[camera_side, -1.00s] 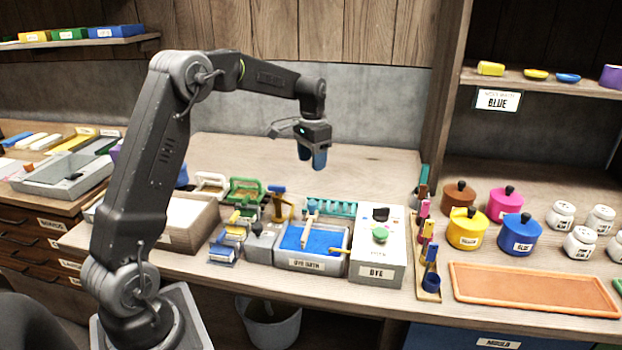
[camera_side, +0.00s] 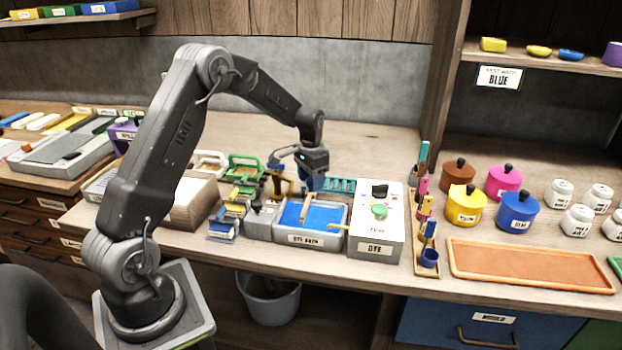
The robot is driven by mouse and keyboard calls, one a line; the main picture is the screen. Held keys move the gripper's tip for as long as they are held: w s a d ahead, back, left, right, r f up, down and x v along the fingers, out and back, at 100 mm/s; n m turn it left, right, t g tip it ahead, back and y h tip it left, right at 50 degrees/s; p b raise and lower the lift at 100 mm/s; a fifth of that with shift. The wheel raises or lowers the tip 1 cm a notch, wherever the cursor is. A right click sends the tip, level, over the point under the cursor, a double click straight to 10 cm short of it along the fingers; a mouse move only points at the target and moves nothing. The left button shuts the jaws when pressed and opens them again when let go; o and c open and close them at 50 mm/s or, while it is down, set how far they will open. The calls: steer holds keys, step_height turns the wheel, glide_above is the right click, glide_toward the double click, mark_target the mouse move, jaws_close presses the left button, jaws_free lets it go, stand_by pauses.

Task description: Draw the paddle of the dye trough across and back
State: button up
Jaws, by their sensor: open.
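The dye trough (camera_side: 309,239) is a grey tray of blue liquid on the bench, with a label on its front. Its paddle (camera_side: 306,209) is a light wooden stick lying across the blue, left of the trough's middle. My gripper (camera_side: 312,184) points down at the trough's back edge, close to the paddle's upper end. It is open. Its fingertips are small and partly merge with the things behind, so I cannot tell whether they touch the paddle.
A white box labelled DYE (camera_side: 376,224) with a green knob stands right of the trough. A teal rack (camera_side: 340,185) is behind. Small tools and blocks crowd the left. An orange tray (camera_side: 530,266) lies at right.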

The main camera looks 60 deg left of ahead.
jaws_close()
steer(key=w+d, duration=0.6)
steer(key=shift+w+d, duration=0.4)
stand_by(0.4)
steer(key=shift+c, duration=1.3)
jaws_free()
steer(key=shift+o, duration=1.3)
steer(key=shift+r, duration=0.1)
step_height(320, 180, up, 14)
